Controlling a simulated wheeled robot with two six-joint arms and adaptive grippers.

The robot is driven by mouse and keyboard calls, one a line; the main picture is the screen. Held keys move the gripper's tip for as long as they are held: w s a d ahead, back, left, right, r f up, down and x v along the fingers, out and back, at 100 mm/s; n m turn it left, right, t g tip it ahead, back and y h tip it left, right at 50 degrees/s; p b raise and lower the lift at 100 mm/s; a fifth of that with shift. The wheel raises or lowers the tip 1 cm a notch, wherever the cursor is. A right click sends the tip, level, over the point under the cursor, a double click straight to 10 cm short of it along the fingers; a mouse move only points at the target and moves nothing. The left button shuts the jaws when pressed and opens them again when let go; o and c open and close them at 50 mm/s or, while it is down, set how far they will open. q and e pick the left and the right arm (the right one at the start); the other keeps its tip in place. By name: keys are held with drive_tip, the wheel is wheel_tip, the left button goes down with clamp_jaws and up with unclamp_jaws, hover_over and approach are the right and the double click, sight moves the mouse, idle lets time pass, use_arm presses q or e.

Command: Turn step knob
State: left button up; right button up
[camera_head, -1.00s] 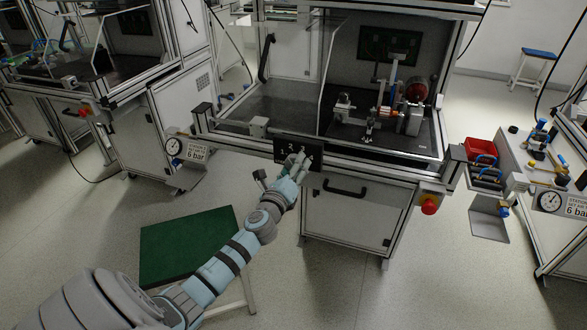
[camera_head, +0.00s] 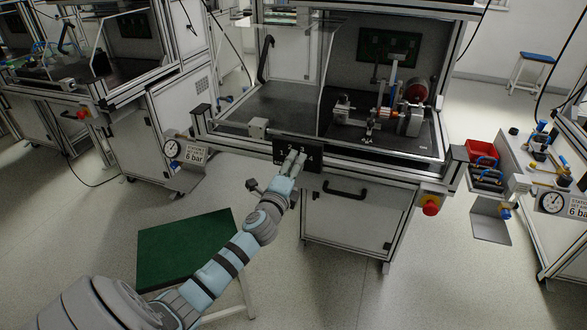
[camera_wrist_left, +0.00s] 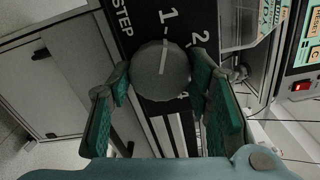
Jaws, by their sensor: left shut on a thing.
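The step knob (camera_wrist_left: 160,72) is a round grey knob on a black panel (camera_wrist_left: 122,28) marked STEP. In the left wrist view, a pale line on its face points roughly towards the 1; a 2 stands to the right. My left gripper (camera_wrist_left: 160,82) is shut on the knob, with one green-padded finger on each side. In the head view, my left gripper (camera_head: 293,160) is at the black panel (camera_head: 314,160) on the front of the middle station, and it hides the knob. My right gripper is in neither view.
A dark handle (camera_head: 345,190) is on the cabinet door below the panel. A red emergency button (camera_head: 430,207) is at the front right corner, and a pressure gauge (camera_head: 172,148) at the left. A green-topped stool (camera_head: 180,250) stands below my left arm.

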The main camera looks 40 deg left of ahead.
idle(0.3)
use_arm(q)
drive_tip(key=o, duration=1.1)
drive_tip(key=shift+o, duration=0.2)
drive_tip(key=v, duration=1.2)
